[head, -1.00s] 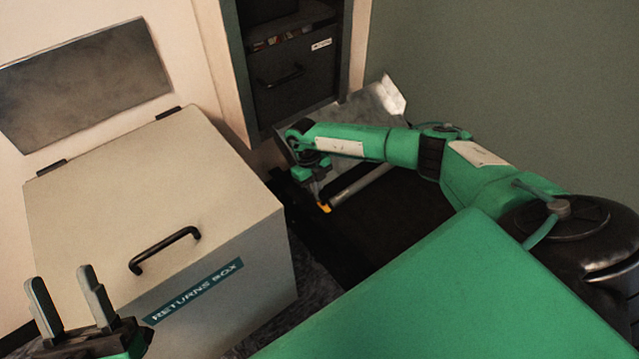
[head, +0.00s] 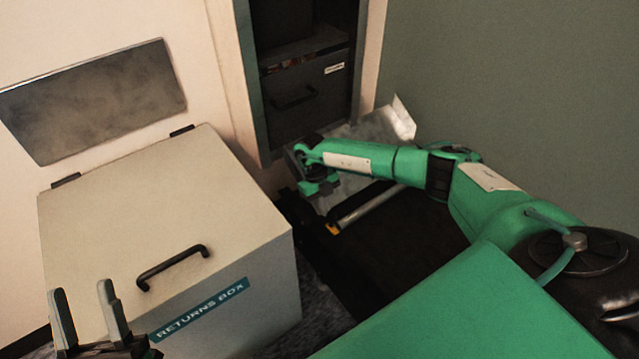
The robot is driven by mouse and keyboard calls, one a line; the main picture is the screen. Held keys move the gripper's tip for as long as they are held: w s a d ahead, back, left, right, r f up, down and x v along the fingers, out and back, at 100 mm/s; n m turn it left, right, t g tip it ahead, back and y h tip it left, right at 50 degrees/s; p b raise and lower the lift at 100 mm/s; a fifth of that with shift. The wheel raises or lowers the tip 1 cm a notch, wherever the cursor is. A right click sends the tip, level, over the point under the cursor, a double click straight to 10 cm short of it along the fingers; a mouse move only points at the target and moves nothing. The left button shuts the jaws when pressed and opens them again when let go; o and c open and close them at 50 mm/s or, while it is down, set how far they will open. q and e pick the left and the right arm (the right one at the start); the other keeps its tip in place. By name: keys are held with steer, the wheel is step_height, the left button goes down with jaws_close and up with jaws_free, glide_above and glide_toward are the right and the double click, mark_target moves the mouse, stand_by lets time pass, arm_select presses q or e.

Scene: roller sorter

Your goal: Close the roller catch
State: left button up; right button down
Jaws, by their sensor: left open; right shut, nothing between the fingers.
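A pale grey roller (head: 368,208) lies at a slant in the dark area right of centre, with a small orange-yellow piece (head: 333,228) at its near left end. That piece may be the roller catch; it is too small to tell whether it is open or closed. My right gripper (head: 320,190) is shut and empty, just above and left of the orange-yellow piece, with a small gap apparent between them. Its fingertips are hard to make out. My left gripper (head: 85,312) is open and empty at the lower left, in front of the returns box.
A cream returns box (head: 130,210) with a black handle (head: 172,267) fills the left. A dark cabinet with a drawer (head: 315,95) stands at the back. A bent metal sheet (head: 385,130) is behind my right arm. A grey wall closes off the right.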

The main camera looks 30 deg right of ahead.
arm_select(q)
steer(key=w+d+f+g+p, duration=0.1)
steer(key=d+f+g+p, duration=0.1)
steer(key=f+g, duration=0.4)
steer(key=shift+d+f, duration=0.5)
steer(key=shift+f, duration=1)
arm_select(e)
steer(key=v, duration=1.1)
steer(key=shift+r, duration=0.35)
steer(key=shift+a, duration=0.1)
